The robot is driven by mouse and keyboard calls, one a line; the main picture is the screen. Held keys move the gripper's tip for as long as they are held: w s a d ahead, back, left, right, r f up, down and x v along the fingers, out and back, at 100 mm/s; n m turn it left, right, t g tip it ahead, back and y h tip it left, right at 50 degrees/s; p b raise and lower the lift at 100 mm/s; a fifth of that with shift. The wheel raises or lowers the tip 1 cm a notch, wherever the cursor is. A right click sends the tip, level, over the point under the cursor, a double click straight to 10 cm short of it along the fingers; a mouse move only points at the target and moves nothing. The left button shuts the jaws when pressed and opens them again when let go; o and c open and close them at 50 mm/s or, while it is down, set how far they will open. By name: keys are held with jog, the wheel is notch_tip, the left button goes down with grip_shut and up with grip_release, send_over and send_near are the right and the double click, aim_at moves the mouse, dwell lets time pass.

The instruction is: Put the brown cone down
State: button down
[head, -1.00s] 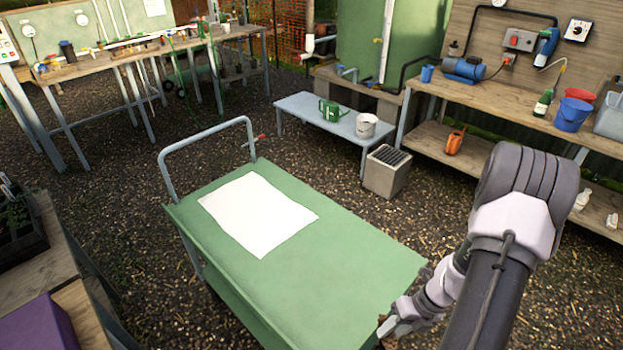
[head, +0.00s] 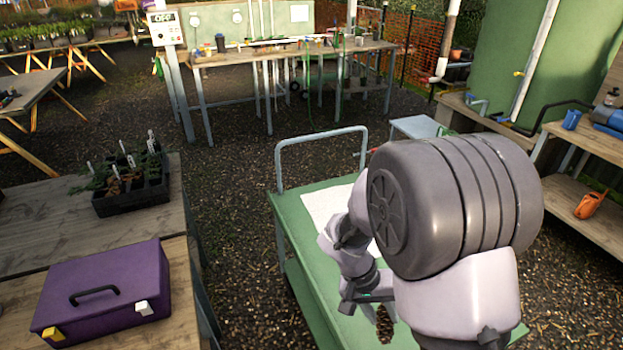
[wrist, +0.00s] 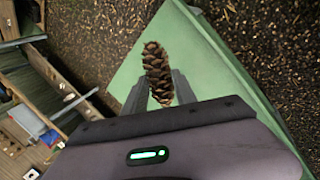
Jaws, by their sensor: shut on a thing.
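The brown cone (wrist: 157,72) is a scaly pine cone between the two fingers of my gripper (wrist: 160,92) in the wrist view. My gripper is shut on it. In the head view the cone (head: 384,325) hangs below my gripper (head: 368,297), over the near part of the green cart top (head: 290,215). I cannot tell how far it is above the cart. A white sheet (head: 322,207) lies on the cart's far part, partly hidden by my arm. The green cart top (wrist: 120,75) is under the cone in the wrist view too.
A wooden bench on the left holds a purple toolbox (head: 105,292) and a black plant tray (head: 130,190). A long workbench (head: 290,55) stands at the back. An orange watering can (head: 590,205) sits on a shelf at right. Gravel separates the cart and left bench.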

aim_at(378, 310)
jog(key=shift+w+a+r+n+t, duration=0.5)
jog(key=shift+w+a+r+n, duration=0.4)
jog(key=shift+n, duration=0.3)
jog(key=s+d+f+n+t+y+p, duration=0.1)
jog(key=s+d+f+n+y, duration=0.1)
jog(key=s+d+f+n, duration=0.4)
jog(key=s+d+f+n+t+y+p, duration=0.1)
jog(key=s+d+f+n+t+y, duration=0.1)
jog(key=s+d+f+n, duration=0.3)
jog(key=s+d+f+n+t+y+p, duration=0.1)
jog(key=s+d+f+n+y, duration=0.1)
jog(key=s+d+f+n, duration=0.4)
jog(key=s+d+n, duration=0.5)
jog(key=s+d, duration=0.2)
jog(key=d, duration=0.3)
jog(key=shift+f+y, duration=0.3)
jog(key=shift+f, duration=0.05)
